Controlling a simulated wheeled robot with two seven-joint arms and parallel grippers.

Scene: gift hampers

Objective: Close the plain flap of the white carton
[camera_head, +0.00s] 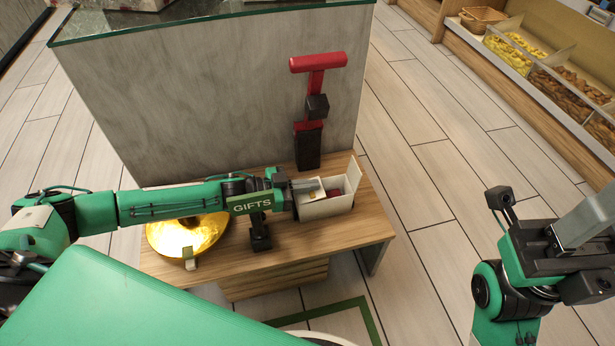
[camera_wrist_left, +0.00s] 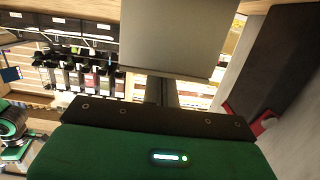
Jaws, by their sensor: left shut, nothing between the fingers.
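The white carton (camera_head: 328,209) stands on the low wooden table in the head view. One pale flap (camera_head: 354,175) stands up at its right side, and small red and yellowish contents show inside. My left gripper (camera_head: 311,187) is shut and empty, reaching from the left over the carton's left part. It hides part of that side, and I cannot tell whether it touches a flap. In the left wrist view, a grey panel (camera_wrist_left: 180,35) lies just beyond the finger tips; I cannot tell what it is. My right gripper (camera_head: 545,225) is at the right, away from the table; its jaw opening is unclear.
A gold dish (camera_head: 185,236) lies further left on the table (camera_head: 345,234). A red and black upright object (camera_head: 308,142) stands behind, before the grey counter (camera_head: 210,95).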

